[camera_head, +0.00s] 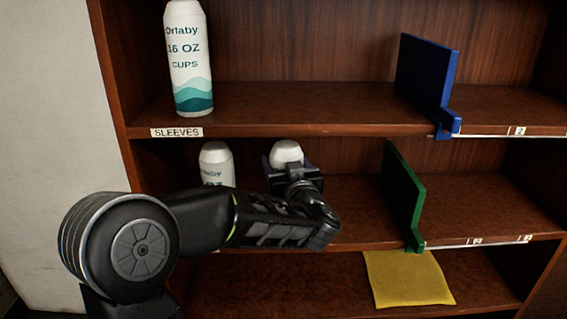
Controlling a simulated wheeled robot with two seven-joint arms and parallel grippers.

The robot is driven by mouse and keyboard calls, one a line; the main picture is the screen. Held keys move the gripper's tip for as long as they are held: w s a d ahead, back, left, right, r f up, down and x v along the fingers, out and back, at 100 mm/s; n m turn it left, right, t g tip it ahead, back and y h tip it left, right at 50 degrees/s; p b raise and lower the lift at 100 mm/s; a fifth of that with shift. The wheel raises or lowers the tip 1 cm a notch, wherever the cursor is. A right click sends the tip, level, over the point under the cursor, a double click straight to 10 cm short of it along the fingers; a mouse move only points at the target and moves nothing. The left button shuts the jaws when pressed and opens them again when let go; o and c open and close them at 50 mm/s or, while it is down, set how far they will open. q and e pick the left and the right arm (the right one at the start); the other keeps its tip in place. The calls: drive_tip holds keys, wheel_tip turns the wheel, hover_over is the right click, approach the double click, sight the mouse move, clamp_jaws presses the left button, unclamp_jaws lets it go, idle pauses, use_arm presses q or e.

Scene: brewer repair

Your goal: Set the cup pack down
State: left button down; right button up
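A white cup pack (286,153) is on the middle shelf level, with only its rounded top showing. My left gripper (288,174) is in front of it and appears shut on it, with finger parts on both sides. The gripper and wrist hide the pack's body and base, so I cannot tell whether it touches the shelf. A second cup pack (216,162) stands to its left, its lower part behind my arm. A third pack (188,60), marked "Ortaby 16 OZ CUPS", stands upright on the upper shelf. My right gripper is not in view.
A green divider (403,195) stands on the middle shelf (480,208) right of the gripper. A blue divider (425,75) stands on the upper shelf. A yellow cloth-like sheet (408,280) lies on the lower shelf. The middle shelf right of the green divider is clear.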

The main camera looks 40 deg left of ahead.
use_arm(q)
drive_tip(key=shift+f, duration=0.1)
drive_tip(key=shift+c, duration=1.2)
unclamp_jaws()
drive_tip(key=b+v, duration=0.2)
drive_tip(key=v, duration=1)
